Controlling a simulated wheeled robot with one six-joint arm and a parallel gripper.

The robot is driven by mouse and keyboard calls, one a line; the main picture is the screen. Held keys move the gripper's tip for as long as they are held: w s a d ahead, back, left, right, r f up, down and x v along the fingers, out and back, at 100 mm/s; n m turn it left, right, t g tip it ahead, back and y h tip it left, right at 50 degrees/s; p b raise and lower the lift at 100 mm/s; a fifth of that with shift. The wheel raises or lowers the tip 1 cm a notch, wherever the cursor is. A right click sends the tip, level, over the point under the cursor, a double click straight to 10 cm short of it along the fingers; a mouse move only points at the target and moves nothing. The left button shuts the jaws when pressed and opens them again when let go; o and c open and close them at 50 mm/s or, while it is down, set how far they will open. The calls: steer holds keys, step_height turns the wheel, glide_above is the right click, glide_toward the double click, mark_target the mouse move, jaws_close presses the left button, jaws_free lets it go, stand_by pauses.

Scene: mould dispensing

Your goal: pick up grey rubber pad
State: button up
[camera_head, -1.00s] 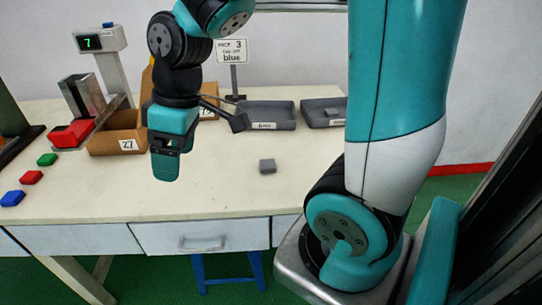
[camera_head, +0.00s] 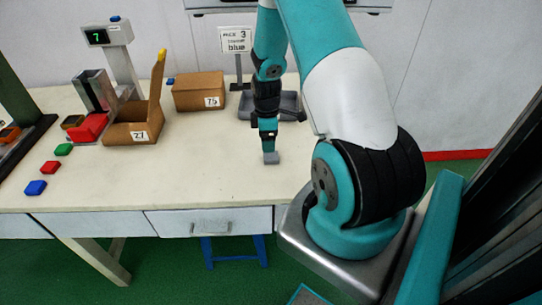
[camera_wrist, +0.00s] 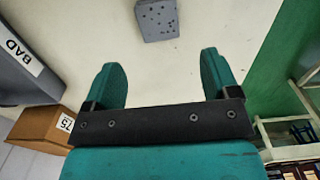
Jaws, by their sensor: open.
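The grey rubber pad (camera_head: 271,158) is a small block lying on the pale table top, right of the middle of the table. In the wrist view the pad (camera_wrist: 157,19) shows at the top edge, speckled on its face and partly cut off by the frame. My gripper (camera_head: 269,149) points down just over the pad in the head view. In the wrist view my gripper (camera_wrist: 164,72) has its two teal fingers spread with nothing between them. The pad lies beyond the fingertips, in line with the gap.
A grey tray (camera_head: 244,107) stands behind my arm; in the wrist view a grey tray (camera_wrist: 17,87) is labelled BAD. A closed box (camera_head: 198,92) marked 75 and an open box (camera_head: 127,132) marked 27 stand to the left. Coloured blocks (camera_head: 36,187) lie at the far left.

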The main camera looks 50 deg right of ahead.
mark_target(269, 155)
steer(key=shift+s+d+f+p, duration=0.1)
steer(key=shift+f+p, duration=0.35)
steer(key=shift+f, duration=1.4)
steer(key=shift+s+d+f+p, duration=0.1)
steer(key=shift+f+p, duration=0.3)
steer(key=shift+f, duration=1.45)
steer(key=c, duration=1)
